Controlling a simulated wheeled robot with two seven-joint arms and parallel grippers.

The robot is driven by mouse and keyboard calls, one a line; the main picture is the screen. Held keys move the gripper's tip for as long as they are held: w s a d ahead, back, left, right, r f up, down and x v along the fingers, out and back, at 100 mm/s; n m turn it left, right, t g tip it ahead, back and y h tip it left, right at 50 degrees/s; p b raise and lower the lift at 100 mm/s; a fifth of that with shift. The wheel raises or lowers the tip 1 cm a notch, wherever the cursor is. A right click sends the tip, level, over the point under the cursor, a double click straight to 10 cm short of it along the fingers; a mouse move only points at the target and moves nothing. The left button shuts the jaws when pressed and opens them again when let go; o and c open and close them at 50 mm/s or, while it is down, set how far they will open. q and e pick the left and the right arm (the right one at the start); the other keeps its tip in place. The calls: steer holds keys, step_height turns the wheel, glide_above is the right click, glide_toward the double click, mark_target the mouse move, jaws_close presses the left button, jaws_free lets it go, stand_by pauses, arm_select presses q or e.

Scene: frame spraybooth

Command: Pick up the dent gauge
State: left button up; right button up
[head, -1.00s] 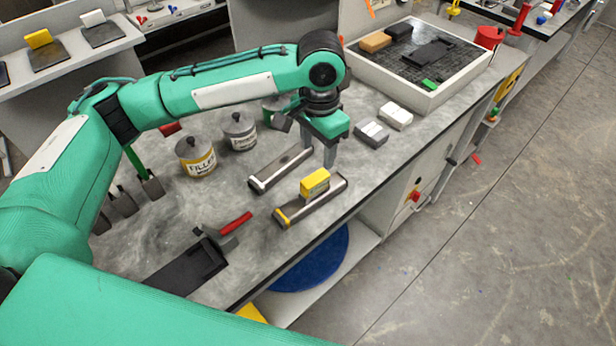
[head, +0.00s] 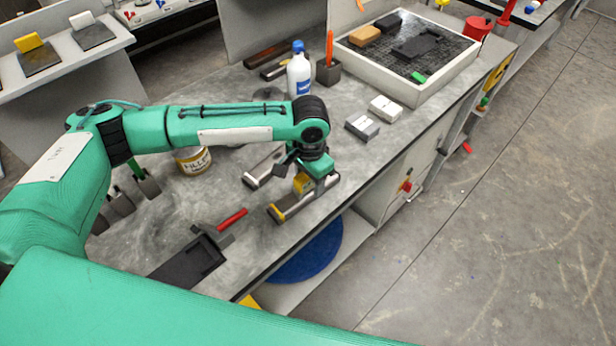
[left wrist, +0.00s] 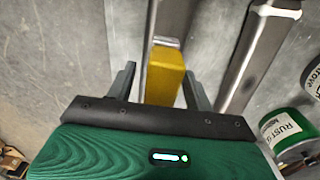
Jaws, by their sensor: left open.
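A yellow block (head: 301,183), which seems to be the dent gauge, stands on a long grey metal bar (head: 290,208) with a yellow end, near the bench's front edge. In the left wrist view the yellow block (left wrist: 165,75) shows between the two fingers. My left gripper (head: 308,189) is open and low over the block, with a finger on each side. Its palm and fingers partly hide the block in the head view. I cannot tell whether the fingers touch it. My right gripper is not in view.
A second metal bar (head: 258,170) lies parallel beside it, also in the left wrist view (left wrist: 257,50). A filler tin (head: 193,162), a green can (left wrist: 287,130), a red-handled tool (head: 232,218) and a white bottle (head: 299,72) stand around. Grey and white blocks (head: 385,108) lie right.

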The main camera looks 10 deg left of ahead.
arm_select(q)
jaws_close()
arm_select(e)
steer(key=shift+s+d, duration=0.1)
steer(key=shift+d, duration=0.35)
arm_select(q)
steer(key=shift+r, duration=0.15)
